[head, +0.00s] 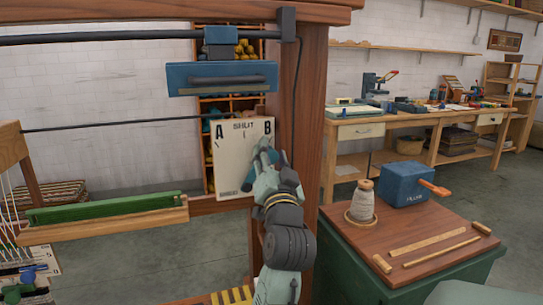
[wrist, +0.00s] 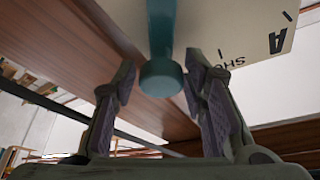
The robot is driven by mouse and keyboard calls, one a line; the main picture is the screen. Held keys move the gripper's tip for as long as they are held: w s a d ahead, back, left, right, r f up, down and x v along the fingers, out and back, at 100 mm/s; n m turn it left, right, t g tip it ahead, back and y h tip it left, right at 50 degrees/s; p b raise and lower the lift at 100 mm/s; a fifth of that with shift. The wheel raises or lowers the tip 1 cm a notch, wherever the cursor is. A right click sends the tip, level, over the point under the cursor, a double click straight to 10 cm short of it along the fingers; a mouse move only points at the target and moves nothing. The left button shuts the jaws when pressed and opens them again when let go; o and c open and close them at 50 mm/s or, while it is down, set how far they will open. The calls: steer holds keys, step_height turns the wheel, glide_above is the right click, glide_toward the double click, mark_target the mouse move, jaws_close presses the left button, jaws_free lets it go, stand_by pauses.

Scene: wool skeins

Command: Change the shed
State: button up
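A cream plate (head: 228,150) marked A at left, B at right and a word that looks like SHUT between them is fixed on the loom's wooden post; it also shows in the wrist view (wrist: 250,28). A teal lever with a round knob (wrist: 161,76) stands in front of the plate. My gripper (wrist: 160,72) is open, with one finger on each side of the knob and a visible gap to both. In the head view my gripper (head: 266,160) covers much of the lever, so I cannot tell its exact setting there.
A green bar in a wooden beam (head: 115,208) lies left of my arm, with a blue block (head: 220,78) above. The thick post (head: 300,110) stands close behind my wrist. At right, a side table (head: 400,225) holds a thread cone (head: 362,202), a blue box (head: 407,183) and wooden strips.

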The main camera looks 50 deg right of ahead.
steer(key=shift+o, duration=0.6)
steer(key=shift+a, duration=0.1)
steer(key=v, duration=1.2)
steer(key=shift+w, duration=0.1)
